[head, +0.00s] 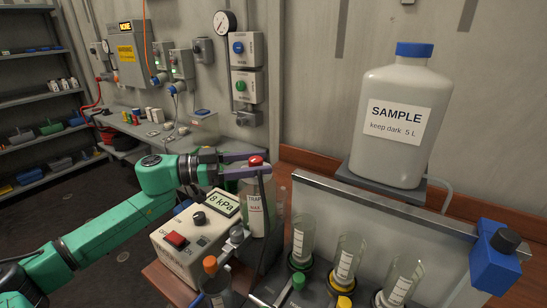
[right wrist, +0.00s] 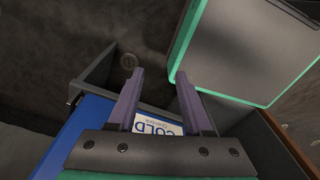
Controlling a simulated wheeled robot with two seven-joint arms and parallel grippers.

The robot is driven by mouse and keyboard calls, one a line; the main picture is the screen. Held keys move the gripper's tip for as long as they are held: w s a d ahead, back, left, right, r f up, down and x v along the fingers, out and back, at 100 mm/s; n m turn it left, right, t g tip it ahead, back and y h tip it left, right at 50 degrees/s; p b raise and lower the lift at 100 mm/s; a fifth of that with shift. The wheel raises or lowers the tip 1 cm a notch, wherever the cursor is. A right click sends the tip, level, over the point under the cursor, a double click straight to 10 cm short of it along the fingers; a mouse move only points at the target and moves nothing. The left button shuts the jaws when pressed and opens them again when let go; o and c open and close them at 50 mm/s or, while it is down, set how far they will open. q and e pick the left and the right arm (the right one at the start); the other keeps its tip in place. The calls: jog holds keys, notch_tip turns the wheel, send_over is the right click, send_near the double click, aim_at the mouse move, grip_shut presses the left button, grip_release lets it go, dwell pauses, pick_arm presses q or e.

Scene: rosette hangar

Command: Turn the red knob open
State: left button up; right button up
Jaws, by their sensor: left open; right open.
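A red knob-like cap (head: 256,161) tops the bottle labelled TRAP (head: 256,205) in the head view. My left gripper (head: 262,164) reaches in from the left with its fingers open at the red cap; I cannot tell whether they touch it. An orange-red knob (head: 210,265) sits on the valve row in front, with a green knob (head: 298,281) and a yellow knob (head: 344,302) to its right. My right gripper (right wrist: 157,76) is open and empty in the right wrist view.
A pump box with a red switch (head: 176,240) reads 8 kPa, below my left forearm. Clear tubes stand behind the valve row. A SAMPLE bottle (head: 392,122) stands on a shelf behind. A COLD label (right wrist: 158,128) lies beyond my right gripper's base.

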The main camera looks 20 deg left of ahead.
pick_arm(q)
jog(key=shift+w+d+r+p, duration=0.25)
jog(key=shift+w+d+p, duration=0.25)
jog(key=shift+w+d, duration=0.25)
jog(key=shift+d, duration=0.05)
jog(key=shift+w+d+f, duration=0.3)
jog(key=shift+d, duration=0.25)
jog(key=shift+a, duration=0.15)
grip_shut()
pick_arm(e)
jog(key=shift+w+d+r, duration=0.1)
jog(key=shift+w+r, duration=0.2)
jog(key=shift+r, duration=0.25)
jog(key=shift+w+d+r, duration=0.1)
jog(key=shift+w+r, duration=0.15)
jog(key=shift+r, duration=0.25)
